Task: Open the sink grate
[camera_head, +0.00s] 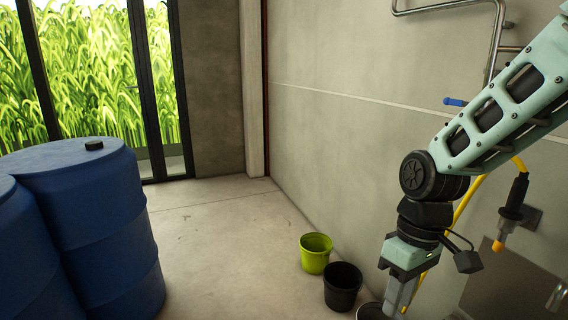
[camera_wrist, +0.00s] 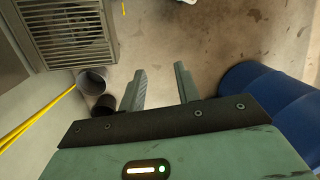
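A grey slatted grate (camera_wrist: 80,28), which looks like the sink grate, lies flat in a light frame at the upper left of the wrist view. Its slats lie level, and it looks closed. I cannot make it out in the head view. My gripper (camera_wrist: 160,88) is open and empty, its two fingers apart, to the lower right of the grate and not touching it. In the head view, my gripper (camera_head: 397,300) points down at the bottom edge, and its fingertips are partly cut off.
A green bucket (camera_head: 316,255) and a black bucket (camera_head: 342,287) stand on the floor by the wall. Blue barrels (camera_head: 95,215) stand at the left. A yellow hose (camera_head: 468,195) hangs along the wall, near a pipe (camera_head: 494,45). The middle floor is clear.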

